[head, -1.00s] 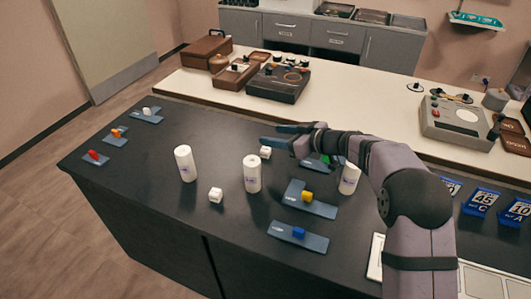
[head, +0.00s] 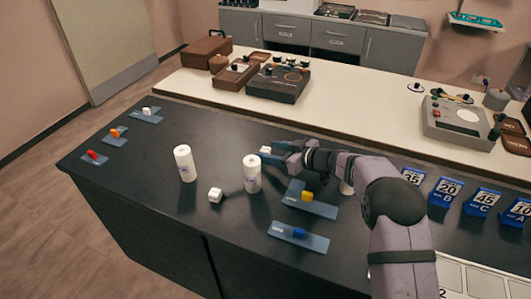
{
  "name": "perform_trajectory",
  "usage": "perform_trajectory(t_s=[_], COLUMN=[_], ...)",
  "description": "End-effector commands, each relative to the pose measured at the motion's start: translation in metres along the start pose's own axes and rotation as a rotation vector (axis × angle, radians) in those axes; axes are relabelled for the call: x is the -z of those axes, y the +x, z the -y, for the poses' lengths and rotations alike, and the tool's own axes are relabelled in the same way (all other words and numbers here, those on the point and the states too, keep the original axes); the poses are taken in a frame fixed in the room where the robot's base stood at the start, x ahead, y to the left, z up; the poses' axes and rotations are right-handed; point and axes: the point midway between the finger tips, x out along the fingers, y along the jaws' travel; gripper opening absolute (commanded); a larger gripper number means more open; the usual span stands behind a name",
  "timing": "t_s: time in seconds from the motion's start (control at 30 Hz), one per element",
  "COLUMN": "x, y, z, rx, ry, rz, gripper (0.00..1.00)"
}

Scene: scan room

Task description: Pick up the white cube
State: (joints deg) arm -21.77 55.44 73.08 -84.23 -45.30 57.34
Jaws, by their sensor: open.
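A small white cube (head: 265,150) sits on the dark counter behind the middle white cylinder. My gripper (head: 274,157) is open and low over the counter, with its fingertips right at this cube; the fingers hide part of it. I cannot tell whether they touch it or whether it lies between them. A second white cube (head: 216,195) sits in the open nearer the front, left of the middle cylinder. A small white piece (head: 147,110) rests on a blue plate at the far left.
White cylinders stand at the left (head: 185,163) and middle (head: 252,173); another is mostly hidden behind my arm. Blue plates hold a yellow block (head: 307,196), a blue block (head: 298,232), an orange piece (head: 115,133) and a red piece (head: 92,155). Blue numbered blocks (head: 445,191) stand at right.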

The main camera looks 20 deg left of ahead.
Motion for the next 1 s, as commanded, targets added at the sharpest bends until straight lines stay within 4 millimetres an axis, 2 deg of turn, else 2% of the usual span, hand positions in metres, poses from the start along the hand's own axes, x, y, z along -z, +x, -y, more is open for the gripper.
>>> perform_trajectory(t_s=[0.13, 0.37, 0.4, 0.57, 1.0], x=[-0.0002, -0.0001, -0.0001, -0.0001, 0.0059], y=[0.0088, 0.0096, 0.0096, 0.0095, 0.0071], z=[0.0006, 0.0003, 0.0003, 0.0004, 0.0001], rx=[0.000, -0.001, -0.001, 0.000, -0.001], ry=[0.001, 0.001, 0.001, 0.001, -0.001], rz=[0.001, 0.001, 0.001, 0.001, -0.001], gripper=[0.50, 0.50, 0.46, 0.08, 0.08])
